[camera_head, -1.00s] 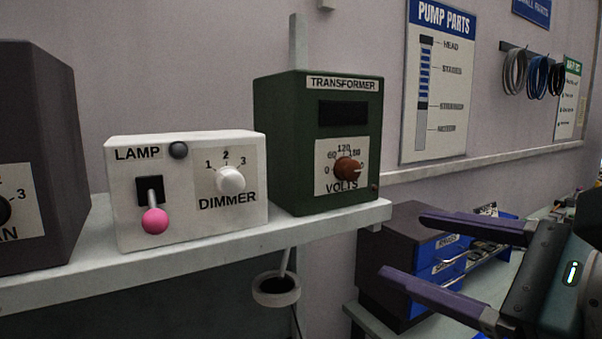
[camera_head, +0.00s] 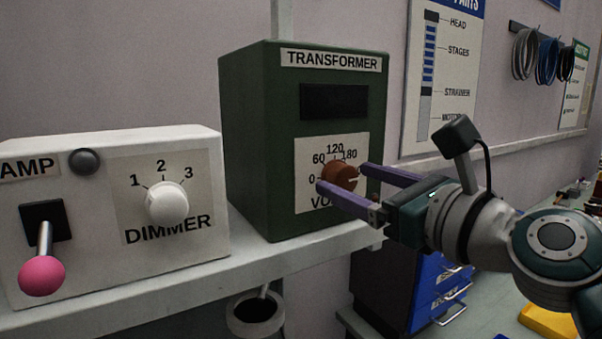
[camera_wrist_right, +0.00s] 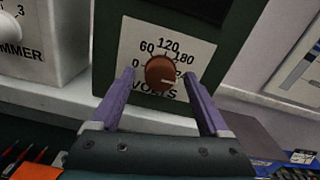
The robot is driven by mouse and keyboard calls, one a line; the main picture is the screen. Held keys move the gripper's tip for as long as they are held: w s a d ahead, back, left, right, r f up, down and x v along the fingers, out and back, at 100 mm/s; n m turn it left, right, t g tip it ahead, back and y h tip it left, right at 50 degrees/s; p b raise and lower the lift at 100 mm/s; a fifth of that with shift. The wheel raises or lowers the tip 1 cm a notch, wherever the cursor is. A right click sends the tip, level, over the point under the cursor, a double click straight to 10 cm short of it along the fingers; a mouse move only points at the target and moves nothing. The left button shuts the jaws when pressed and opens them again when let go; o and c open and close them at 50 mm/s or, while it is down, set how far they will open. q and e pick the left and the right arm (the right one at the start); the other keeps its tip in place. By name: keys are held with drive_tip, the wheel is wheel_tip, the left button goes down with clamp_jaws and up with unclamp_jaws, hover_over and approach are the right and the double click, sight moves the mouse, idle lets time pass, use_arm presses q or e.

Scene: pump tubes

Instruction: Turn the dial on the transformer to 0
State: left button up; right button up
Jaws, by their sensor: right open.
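The green transformer (camera_head: 265,140) stands on the shelf, with a dark display and a white scale plate marked 0, 60, 120, 180 and VOLTS. Its reddish-brown dial (camera_head: 340,176) has a light pointer line facing right, toward the end past 180. In the right wrist view the dial (camera_wrist_right: 160,73) sits between the two purple fingers. My right gripper (camera_head: 341,178) is open, with its fingers on either side of the dial; I cannot tell whether they touch it. It also shows in the right wrist view (camera_wrist_right: 160,80). My left gripper is not in view.
The white lamp and dimmer box (camera_head: 100,240) stands left of the transformer, with a pink-tipped lever (camera_head: 42,275) sticking out. The shelf edge (camera_head: 290,262) runs below both. Blue drawers (camera_head: 440,285) stand under the right arm. A pump parts poster (camera_head: 445,75) hangs behind.

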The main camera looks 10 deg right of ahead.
drive_tip(key=shift+w+a, duration=0.15)
drive_tip(key=shift+w, duration=0.35)
clamp_jaws()
idle(0.3)
